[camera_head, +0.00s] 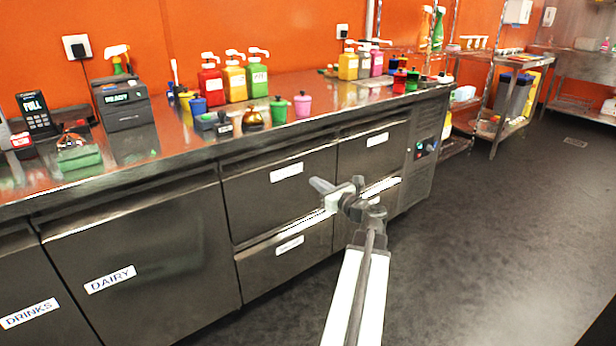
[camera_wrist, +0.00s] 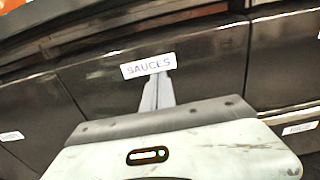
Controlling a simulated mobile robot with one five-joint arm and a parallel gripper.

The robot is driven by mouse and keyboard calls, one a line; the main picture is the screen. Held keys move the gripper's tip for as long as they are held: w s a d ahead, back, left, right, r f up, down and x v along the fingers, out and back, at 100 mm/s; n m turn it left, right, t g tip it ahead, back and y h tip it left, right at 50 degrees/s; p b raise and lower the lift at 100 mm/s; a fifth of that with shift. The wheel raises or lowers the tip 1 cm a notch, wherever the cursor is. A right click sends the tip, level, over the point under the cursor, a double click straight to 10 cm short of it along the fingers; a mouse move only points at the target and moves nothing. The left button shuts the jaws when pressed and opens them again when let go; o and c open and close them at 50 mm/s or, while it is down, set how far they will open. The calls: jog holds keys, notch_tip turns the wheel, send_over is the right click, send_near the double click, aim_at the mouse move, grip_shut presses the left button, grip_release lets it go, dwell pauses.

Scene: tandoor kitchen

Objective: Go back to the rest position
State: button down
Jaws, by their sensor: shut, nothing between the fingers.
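My gripper (camera_head: 322,186) is at the end of my arm, in front of the steel counter's drawers in the head view. Its fingers are together with nothing between them. In the wrist view my gripper (camera_wrist: 160,80) points at a drawer front with a white label reading SAUCES (camera_wrist: 148,65). The fingertips overlap the label's lower edge in that picture. I cannot tell whether they touch the drawer. The drawers and doors in view look shut.
The steel counter (camera_head: 150,160) runs along the orange wall. On it stand a red pump bottle (camera_head: 211,84), a yellow one (camera_head: 235,82), a green one (camera_head: 257,82) and a card terminal (camera_head: 37,112). Wire shelves (camera_head: 497,95) stand at the back right. The dark floor (camera_head: 490,220) at right is clear.

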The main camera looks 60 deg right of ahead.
jog(key=shift+v, duration=2)
jog(key=w+a+f+n+g+y, duration=0.2)
jog(key=w+a+f+n+y, duration=0.15)
jog(key=w+a+n, duration=0.55)
jog(key=w+a+f+n+g+y+p, duration=0.1)
jog(key=w+a+f+n+g+y, duration=0.3)
jog(key=a, duration=0.8)
jog(key=w+a+f+n+g+y, duration=0.1)
jog(key=w+a+f+n+y, duration=0.2)
jog(key=w+a+f+n, duration=0.55)
jog(key=s+a+f+n+g+h+p, duration=0.1)
jog(key=s+a+f+n+g+h, duration=0.15)
jog(key=a+n+g, duration=0.85)
jog(key=s+a+f+n+t+h+p, duration=0.1)
jog(key=s+a+f+n+h, duration=0.35)
jog(key=a, duration=1.45)
notch_tip(320, 180, up, 40)
jog(key=w+n+y+p, duration=0.1)
jog(key=n+y+p, duration=0.1)
jog(key=p, duration=3.5)
jog(key=shift+w+p, duration=0.15)
jog(key=shift+p, duration=0.2)
